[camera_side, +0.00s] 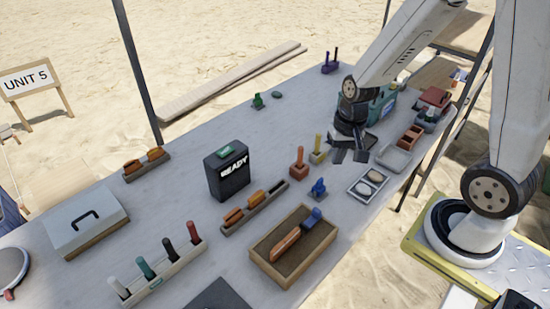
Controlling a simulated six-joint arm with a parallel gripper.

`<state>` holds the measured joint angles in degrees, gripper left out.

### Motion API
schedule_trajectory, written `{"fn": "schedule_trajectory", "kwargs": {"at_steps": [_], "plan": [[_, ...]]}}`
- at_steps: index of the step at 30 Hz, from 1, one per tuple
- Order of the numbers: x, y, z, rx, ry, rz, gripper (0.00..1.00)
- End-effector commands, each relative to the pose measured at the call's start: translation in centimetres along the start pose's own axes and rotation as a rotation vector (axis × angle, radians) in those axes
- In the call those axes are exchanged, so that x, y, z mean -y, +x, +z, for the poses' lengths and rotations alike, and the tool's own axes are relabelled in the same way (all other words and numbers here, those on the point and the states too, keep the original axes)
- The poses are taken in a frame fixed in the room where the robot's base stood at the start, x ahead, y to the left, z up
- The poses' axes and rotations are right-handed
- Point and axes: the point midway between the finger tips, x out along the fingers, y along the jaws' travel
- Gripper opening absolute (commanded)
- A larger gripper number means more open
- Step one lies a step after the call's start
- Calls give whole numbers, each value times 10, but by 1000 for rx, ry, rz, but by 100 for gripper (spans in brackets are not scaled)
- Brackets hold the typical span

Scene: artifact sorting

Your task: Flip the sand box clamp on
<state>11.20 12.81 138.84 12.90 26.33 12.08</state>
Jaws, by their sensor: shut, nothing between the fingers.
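The sand box (262,248), a shallow wooden tray with dark sand inside, sits near the front edge of the table. A long orange-brown piece (286,244) lies diagonally in it. A blue part (313,216) stands at the upper right end of that piece, by the box's far wall; it looks like the clamp, but I cannot tell its position. My gripper (350,156) is shut and empty, pointing down above the table, behind and to the right of the sand box, well apart from it.
A black box (228,173) reading READY stands left of the sand box.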

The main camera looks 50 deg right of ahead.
Motion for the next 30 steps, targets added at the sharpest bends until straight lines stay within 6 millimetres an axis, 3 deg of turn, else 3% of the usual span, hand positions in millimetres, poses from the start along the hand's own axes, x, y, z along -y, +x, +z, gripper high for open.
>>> {"fn": "schedule_trajectory", "kwargs": {"at_steps": [15, 21, 30], "plan": [[-43, 48, -34, 242, 790, -62, 0], [-50, 57, -40, 290, 937, -79, 0], [-52, 59, -42, 300, 972, -84, 0]]}}
